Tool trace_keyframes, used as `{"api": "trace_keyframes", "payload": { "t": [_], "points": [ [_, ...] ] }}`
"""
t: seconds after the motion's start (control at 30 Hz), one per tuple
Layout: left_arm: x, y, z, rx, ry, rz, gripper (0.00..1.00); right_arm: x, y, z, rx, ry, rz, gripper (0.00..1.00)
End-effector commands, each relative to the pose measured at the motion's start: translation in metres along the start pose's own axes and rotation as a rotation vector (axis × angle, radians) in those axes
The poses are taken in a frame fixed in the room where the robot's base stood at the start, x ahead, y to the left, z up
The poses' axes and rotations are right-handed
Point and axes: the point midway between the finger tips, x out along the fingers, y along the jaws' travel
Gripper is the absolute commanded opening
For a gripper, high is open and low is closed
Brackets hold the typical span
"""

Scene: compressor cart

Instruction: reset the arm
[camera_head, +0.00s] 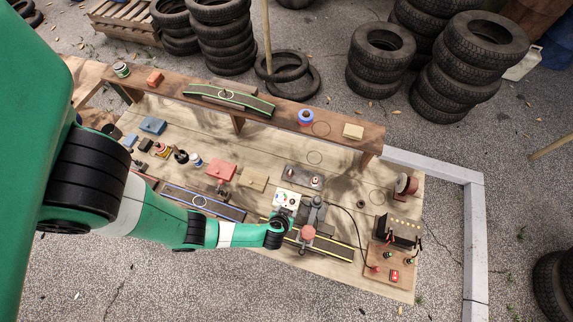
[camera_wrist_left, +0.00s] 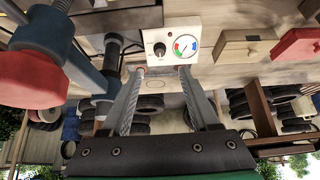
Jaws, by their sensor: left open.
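My left arm comes in from the left in the head view and reaches over the wooden bench (camera_head: 140,108). Its gripper (camera_wrist_left: 162,72) is open and empty in the left wrist view. The two fingertips lie just short of a white box (camera_wrist_left: 195,42) with a black knob (camera_wrist_left: 160,49) and a coloured dial gauge (camera_wrist_left: 185,46). This white box also shows in the head view (camera_head: 287,198), at the end of my arm. Contact between fingers and box cannot be told. My right gripper is in neither view.
A dark clamp-like tool with a red round part (camera_head: 308,232) stands close beside the white box. A red box (camera_head: 221,170) and a tan block (camera_head: 253,179) lie to its left. A raised shelf (camera_head: 270,113) runs along the back. Stacked tyres (camera_head: 380,57) stand behind the bench.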

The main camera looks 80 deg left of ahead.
Motion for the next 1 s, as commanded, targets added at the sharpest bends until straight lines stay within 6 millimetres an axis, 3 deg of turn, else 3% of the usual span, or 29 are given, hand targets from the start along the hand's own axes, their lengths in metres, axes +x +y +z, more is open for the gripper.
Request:
{"api": "trace_keyframes", "payload": {
  "t": [0.73, 0.87, 1.0],
  "points": [
    [-0.006, 0.004, -0.004, -0.009, 0.003, 0.004, 0.61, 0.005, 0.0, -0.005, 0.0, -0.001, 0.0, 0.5],
    [-0.014, 0.043, -0.033, -0.061, 0.031, 0.055, 0.61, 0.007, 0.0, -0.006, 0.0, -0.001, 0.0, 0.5],
    [-0.046, 0.123, -0.099, -0.186, 0.092, 0.197, 0.61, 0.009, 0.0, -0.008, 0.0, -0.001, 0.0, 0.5]
  ]
}}
